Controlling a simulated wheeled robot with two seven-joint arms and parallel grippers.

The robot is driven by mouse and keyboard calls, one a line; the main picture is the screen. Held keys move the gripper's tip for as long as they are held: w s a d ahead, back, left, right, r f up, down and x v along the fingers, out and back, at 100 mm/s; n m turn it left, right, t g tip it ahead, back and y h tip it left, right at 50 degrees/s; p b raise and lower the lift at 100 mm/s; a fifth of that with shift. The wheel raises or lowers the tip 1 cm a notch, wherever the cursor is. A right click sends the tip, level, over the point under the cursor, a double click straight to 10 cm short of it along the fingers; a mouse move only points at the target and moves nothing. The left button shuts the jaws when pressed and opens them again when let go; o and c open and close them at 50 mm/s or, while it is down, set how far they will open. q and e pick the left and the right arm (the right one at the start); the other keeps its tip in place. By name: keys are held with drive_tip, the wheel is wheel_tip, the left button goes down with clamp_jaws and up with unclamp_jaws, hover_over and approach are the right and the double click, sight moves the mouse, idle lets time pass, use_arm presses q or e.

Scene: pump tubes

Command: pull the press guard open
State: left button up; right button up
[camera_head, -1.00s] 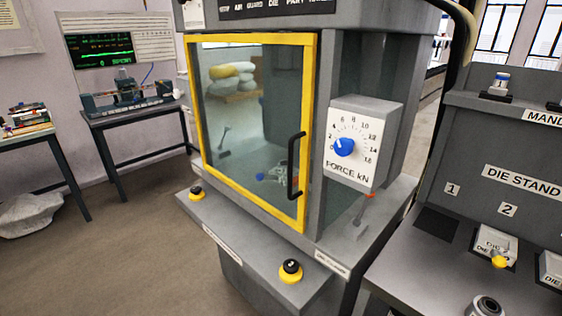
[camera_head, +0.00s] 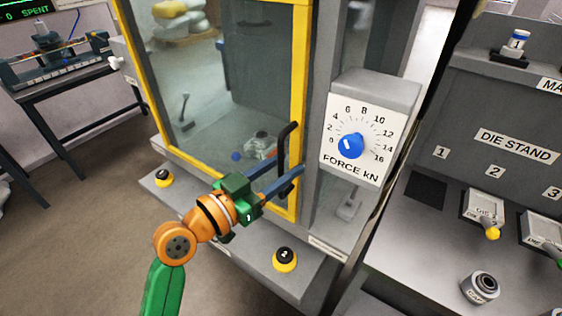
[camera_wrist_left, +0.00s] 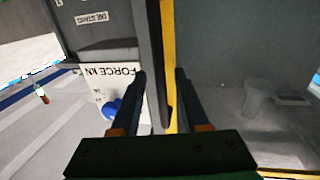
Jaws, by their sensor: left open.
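The press guard (camera_head: 300,60) is a clear pane in a yellow frame. It looks shut against the grey press. Its black upright handle (camera_head: 285,145) is on the right side of the frame. My left gripper (camera_head: 287,164) is open, its two blue fingers pointing at the lower part of the handle. In the left wrist view the open gripper (camera_wrist_left: 160,75) has the dark handle (camera_wrist_left: 157,60) and the yellow frame (camera_wrist_left: 169,40) showing between its fingers. I cannot tell whether a finger touches the handle. My right gripper is not in view.
A force dial box (camera_head: 362,130) stands close to the right of the handle. Two yellow-and-black buttons (camera_head: 285,259) (camera_head: 164,177) sit on the ledge below the guard. The die stand (camera_head: 440,235) is at the right. Open floor (camera_head: 80,240) lies at the left.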

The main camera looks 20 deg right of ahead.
use_arm(q)
drive_tip(key=shift+w+a+f, duration=0.1)
drive_tip(key=shift+w, duration=0.1)
drive_tip(key=shift+c, duration=0.6)
drive_tip(key=shift+s, duration=0.15)
clamp_jaws()
idle(0.4)
